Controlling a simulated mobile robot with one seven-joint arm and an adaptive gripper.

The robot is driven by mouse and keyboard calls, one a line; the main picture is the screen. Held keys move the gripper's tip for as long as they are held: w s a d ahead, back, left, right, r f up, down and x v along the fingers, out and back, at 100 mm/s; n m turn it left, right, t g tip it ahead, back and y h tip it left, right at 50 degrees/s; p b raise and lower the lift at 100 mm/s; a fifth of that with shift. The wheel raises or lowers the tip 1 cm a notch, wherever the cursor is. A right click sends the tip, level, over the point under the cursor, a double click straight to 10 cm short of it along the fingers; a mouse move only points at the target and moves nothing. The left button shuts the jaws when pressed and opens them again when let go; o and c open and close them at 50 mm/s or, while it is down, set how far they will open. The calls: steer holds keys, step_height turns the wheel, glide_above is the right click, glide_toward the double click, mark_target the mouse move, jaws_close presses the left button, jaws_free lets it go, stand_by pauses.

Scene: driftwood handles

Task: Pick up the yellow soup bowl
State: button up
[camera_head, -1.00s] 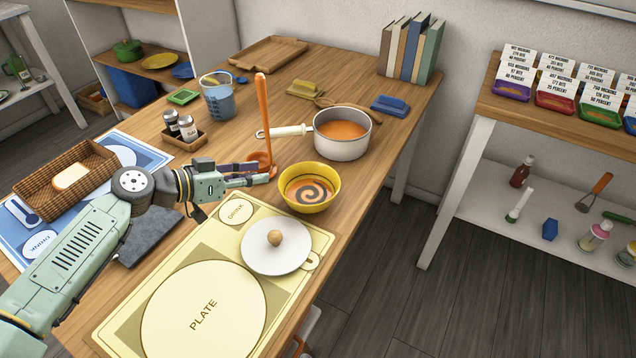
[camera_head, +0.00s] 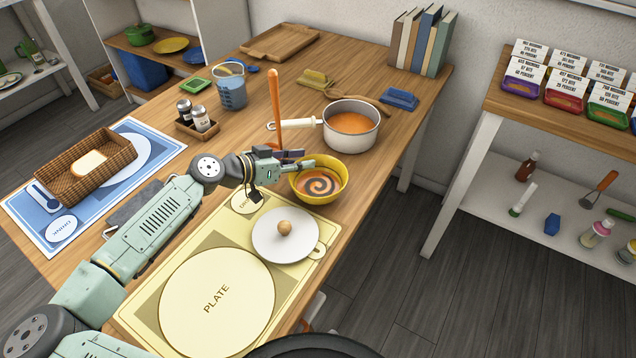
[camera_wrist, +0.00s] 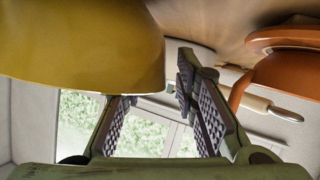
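The yellow soup bowl (camera_head: 330,199) stands upright on the table and holds orange soup with a dark swirl. It fills the upper left of the wrist view (camera_wrist: 80,45). My gripper (camera_head: 304,160) is at the bowl's far left rim in the head view. In the wrist view my gripper (camera_wrist: 158,82) has its two ridged fingers spread apart. The left finger's tip meets the bowl's outline; the right finger is clear of the bowl. I cannot tell whether the finger touches the bowl or whether the rim lies between the fingers.
An orange ladle (camera_head: 275,105) stands upright behind my gripper. A white pot (camera_head: 350,138) of soup is behind the bowl, its handle pointing left. A white lid (camera_head: 285,248) with a wooden knob lies on the yellow placemat (camera_head: 160,307) in front. The table's right edge is close to the bowl.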

steer(key=shift+c, duration=0.3)
jaws_close()
stand_by(0.4)
